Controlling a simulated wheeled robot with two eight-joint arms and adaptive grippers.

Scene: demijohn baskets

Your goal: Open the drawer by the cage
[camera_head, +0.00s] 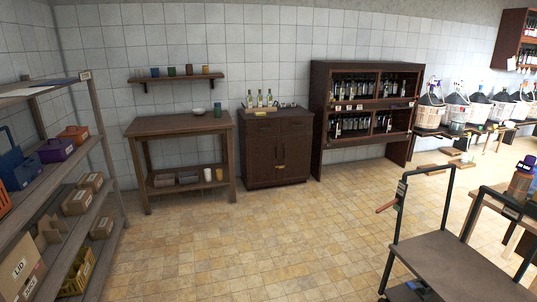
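A dark wooden cabinet (276,178) stands against the tiled back wall, left of the bottle rack. Its upper front seems to have two drawer fronts, a left one (263,129) and a right one (294,124), both looking shut. Door panels lie below them, with a small pale tag near the middle. I cannot make out a cage clearly in this view. Neither of my grippers shows.
Several bottles (260,99) stand on the cabinet. A wooden table (178,125) is to its left, a bottle rack (365,101) to its right. Shelving (91,207) lines the left side. A cart (450,264) stands front right. The middle floor (265,240) is clear.

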